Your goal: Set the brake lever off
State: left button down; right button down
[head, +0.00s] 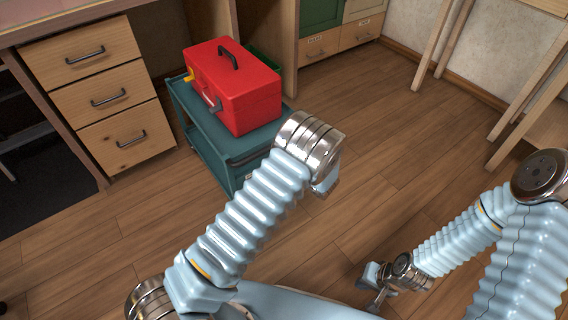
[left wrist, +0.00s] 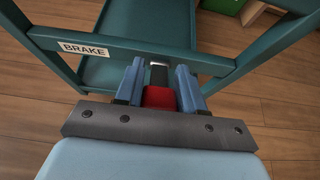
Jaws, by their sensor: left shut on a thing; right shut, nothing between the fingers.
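The brake lever (left wrist: 160,97) has a red grip and a dark metal stem, and shows in the left wrist view below the teal cart's rail. A white BRAKE label (left wrist: 84,49) is on the rail to its left. My left gripper (left wrist: 158,82) is shut on the lever, one blue finger on each side of it. In the head view my left arm hides the lever and most of that gripper. The teal cart (head: 226,150) stands left of my left wrist. My right gripper (head: 374,288) is shut and empty, low over the floor at the right.
A wooden drawer unit (head: 100,95) stands to the left, and wooden legs (head: 440,45) stand at the right. The wooden floor (head: 390,150) between is clear.

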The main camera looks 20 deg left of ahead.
pick_arm(q)
jog(key=c, duration=0.8)
grip_release()
jog(key=shift+o, duration=0.2)
jog(key=shift+d, duration=0.1)
jog(key=v, duration=1.3)
jog(key=shift+s+d+r+p, duration=0.15)
jog(key=shift+s+r+p, duration=0.05)
jog(key=shift+s+p, duration=0.1)
